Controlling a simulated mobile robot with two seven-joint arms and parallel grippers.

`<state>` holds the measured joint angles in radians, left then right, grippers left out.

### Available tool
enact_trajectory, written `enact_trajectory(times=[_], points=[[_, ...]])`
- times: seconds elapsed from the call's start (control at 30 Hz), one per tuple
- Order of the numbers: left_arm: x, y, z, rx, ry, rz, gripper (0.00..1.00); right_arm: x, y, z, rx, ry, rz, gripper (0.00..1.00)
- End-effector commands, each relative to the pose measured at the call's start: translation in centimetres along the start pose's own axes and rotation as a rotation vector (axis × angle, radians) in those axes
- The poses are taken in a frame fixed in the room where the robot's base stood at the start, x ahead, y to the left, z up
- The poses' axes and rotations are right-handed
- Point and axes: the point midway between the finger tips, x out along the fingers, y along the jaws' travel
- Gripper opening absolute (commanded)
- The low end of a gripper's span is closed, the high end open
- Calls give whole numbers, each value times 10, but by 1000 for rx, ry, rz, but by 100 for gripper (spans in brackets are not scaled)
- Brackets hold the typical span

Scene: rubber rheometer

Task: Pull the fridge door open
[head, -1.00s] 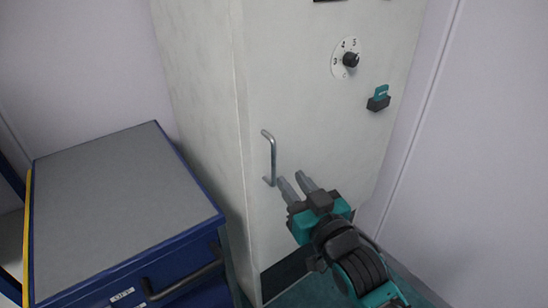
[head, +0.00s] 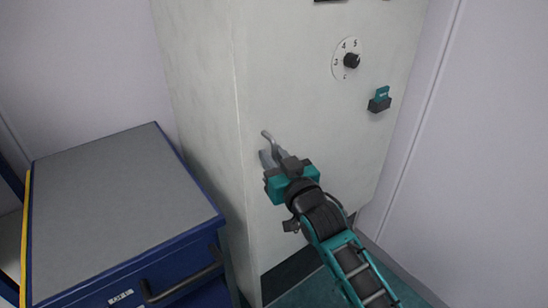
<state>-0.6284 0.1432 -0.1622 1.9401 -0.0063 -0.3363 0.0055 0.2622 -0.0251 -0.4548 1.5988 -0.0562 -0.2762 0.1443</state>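The fridge is a tall pale cabinet whose front door (head: 300,120) looks shut. Its slim metal handle (head: 268,136) stands upright near the door's left edge; only its top end shows clearly, and the rest is hidden behind my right gripper. My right gripper (head: 271,155), teal and dark grey, reaches up from the lower right with its fingertips at the handle. I cannot tell whether the fingers are closed on the bar or only beside it. My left gripper is not in view.
A blue drawer cabinet (head: 115,205) with a grey top and dark handle (head: 185,283) stands at the left, close to the fridge. A black knob (head: 351,61) on a dial and a teal-and-black latch (head: 380,99) sit on the door. A pale wall (head: 475,170) is close at the right.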

Motion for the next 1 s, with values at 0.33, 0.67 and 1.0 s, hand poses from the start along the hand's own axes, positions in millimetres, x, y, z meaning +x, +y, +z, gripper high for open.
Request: enact_trajectory(times=[0.33,0.67,1.0], points=[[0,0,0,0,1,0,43,0,0,0,0,-1,0,0],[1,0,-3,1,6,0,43,0,0,0,0,-1,0,0],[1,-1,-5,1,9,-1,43,-1,0,0,0,-2,-6,0]])
